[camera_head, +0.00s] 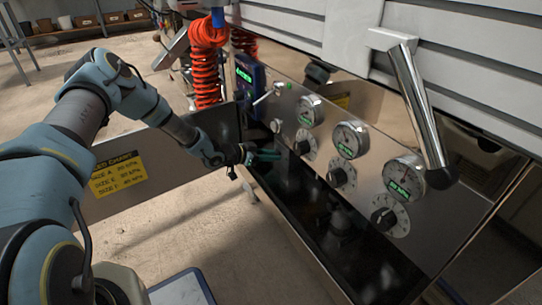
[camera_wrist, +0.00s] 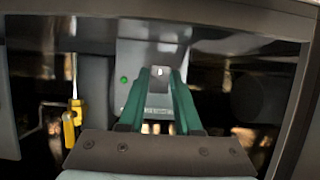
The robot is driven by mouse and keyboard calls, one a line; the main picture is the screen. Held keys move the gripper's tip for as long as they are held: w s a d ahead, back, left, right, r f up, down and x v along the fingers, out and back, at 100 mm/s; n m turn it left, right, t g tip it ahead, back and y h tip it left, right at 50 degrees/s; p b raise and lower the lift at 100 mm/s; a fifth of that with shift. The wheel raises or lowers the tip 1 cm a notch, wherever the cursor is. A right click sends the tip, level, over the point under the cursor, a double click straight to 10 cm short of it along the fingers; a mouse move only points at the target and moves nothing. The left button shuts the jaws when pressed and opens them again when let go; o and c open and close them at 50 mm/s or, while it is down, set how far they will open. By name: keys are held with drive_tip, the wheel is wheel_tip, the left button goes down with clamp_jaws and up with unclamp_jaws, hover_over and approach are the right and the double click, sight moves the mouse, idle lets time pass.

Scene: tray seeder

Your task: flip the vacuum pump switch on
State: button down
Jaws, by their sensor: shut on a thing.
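In the wrist view, a grey box (camera_wrist: 130,57) sits inside the dark open compartment of the machine. A small lit green light (camera_wrist: 124,79) shows on its face. The fingers hide part of the box face and a printed label (camera_wrist: 158,111). In the head view my gripper (camera_head: 270,155) reaches into the compartment below the panel; the box and switch cannot be made out there.
A steel panel with gauges (camera_head: 347,140) and dials (camera_head: 342,175) stands right of my gripper. An open flap with a yellow chart (camera_head: 118,174) is at left. An orange coiled hose (camera_head: 207,62) hangs above. A yellow-handled part (camera_wrist: 70,125) is left of the fingers. Compartment walls are close.

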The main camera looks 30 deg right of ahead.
drive_tip(key=shift+f, duration=0.15)
drive_tip(key=shift+f+h+b, duration=0.45)
drive_tip(key=shift+h+b, duration=0.25)
drive_tip(key=shift+b, duration=0.45)
drive_tip(key=shift+h+b, duration=0.3)
drive_tip(key=shift+b, duration=0.15)
drive_tip(key=shift+r+h+b, duration=0.1)
drive_tip(key=shift+h+b, duration=0.3)
drive_tip(key=shift+h, duration=0.1)
drive_tip(key=shift+r, duration=0.1)
drive_tip(key=c, duration=0.6)
unclamp_jaws()
